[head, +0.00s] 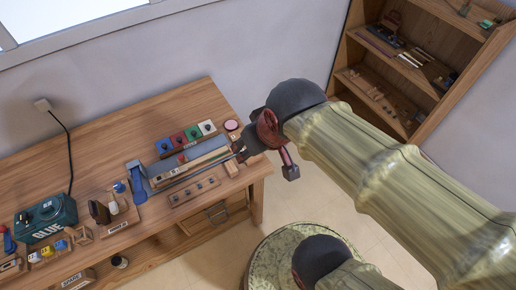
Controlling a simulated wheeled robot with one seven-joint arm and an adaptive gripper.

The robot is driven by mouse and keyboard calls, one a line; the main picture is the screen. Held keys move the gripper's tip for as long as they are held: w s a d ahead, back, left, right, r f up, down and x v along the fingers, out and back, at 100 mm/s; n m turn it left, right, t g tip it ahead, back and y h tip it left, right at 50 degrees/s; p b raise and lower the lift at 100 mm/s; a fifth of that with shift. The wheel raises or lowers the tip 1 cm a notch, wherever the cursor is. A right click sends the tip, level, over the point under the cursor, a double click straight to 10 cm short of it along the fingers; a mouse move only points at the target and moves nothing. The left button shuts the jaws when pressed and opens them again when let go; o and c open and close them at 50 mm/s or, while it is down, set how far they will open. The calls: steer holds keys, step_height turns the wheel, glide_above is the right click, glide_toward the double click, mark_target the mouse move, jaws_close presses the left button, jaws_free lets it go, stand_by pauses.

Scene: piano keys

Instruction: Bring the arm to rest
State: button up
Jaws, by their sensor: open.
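My arm (365,160) reaches in from the right and ends in my gripper (264,150), dark with red-brown parts. The gripper appears over the right end of the wooden workbench (105,120), near its corner. Its fingers are spread apart, and I see nothing held between them. One finger overlaps the tools on the bench in this view, so I cannot tell its height above them. The arm hides part of the floor and wall behind it.
Red, green, blue and white blocks (193,137) and long bars (195,161) lie near the gripper. A teal glue box (46,220) stands at the left. A wooden shelf (407,67) stands at the upper right. Bare floor (285,205) shows right of the bench.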

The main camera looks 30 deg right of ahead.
steer(key=shift+s+r, duration=0.3)
steer(key=shift+s, duration=0.3)
steer(key=shift+s+r, duration=0.25)
steer(key=shift+s, duration=0.3)
step_height(320, 180, down, 3)
steer(key=b, duration=0.3)
steer(key=shift+f, duration=0.15)
